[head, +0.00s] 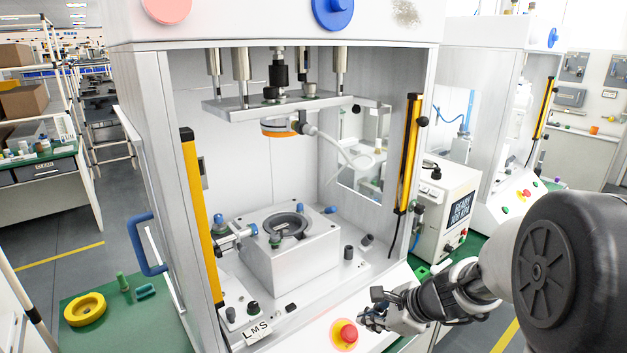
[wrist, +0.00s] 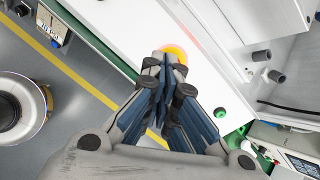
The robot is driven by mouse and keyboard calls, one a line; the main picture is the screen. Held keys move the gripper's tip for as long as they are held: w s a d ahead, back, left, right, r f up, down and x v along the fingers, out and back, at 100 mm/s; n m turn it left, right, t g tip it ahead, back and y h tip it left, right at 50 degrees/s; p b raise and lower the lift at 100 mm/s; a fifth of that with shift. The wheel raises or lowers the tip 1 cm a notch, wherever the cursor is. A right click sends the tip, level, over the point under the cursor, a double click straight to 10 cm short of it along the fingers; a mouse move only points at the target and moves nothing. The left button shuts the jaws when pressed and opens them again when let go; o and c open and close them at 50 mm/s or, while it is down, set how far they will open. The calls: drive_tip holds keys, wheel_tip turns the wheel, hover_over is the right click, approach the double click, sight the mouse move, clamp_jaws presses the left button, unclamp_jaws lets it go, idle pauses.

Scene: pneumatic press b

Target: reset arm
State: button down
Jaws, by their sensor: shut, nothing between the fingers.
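My arm reaches in from the right side of the head view. My gripper (head: 372,318) is shut and empty, low in front of the press, just right of the red button (head: 347,332) on its yellow disc. In the wrist view my gripper (wrist: 166,62) has its fingers together, and they partly cover the yellow and red button (wrist: 177,52). I cannot tell whether the fingertips touch the button. The press (head: 290,250) stands open at the front, with a ring-shaped fixture (head: 286,226) on its inner block and a raised upper plate (head: 285,108) above.
Yellow light-curtain bars (head: 203,215) flank the press opening. A blue-handled door (head: 147,245) stands open at the left. A yellow ring (head: 85,309) lies on the green table. A white control box (head: 446,208) with a screen stands right of the press, near my arm.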

drive_tip(key=s+a+r+n+g+h, duration=0.1)
drive_tip(key=s+a+r+n, duration=0.1)
drive_tip(key=s+r+n, duration=0.4)
drive_tip(key=s+a+r+n, duration=0.35)
drive_tip(key=s+n, duration=0.25)
drive_tip(key=s, duration=0.2)
drive_tip(key=s+d+r+n+h, duration=0.1)
drive_tip(key=s+d+n+h, duration=0.1)
drive_tip(key=s+n, duration=0.3)
drive_tip(key=s+d+r+n+h, duration=0.2)
drive_tip(key=s+n, duration=0.3)
drive_tip(key=s, duration=0.3)
drive_tip(key=shift+s+d, duration=0.3)
drive_tip(key=shift+d, duration=0.6)
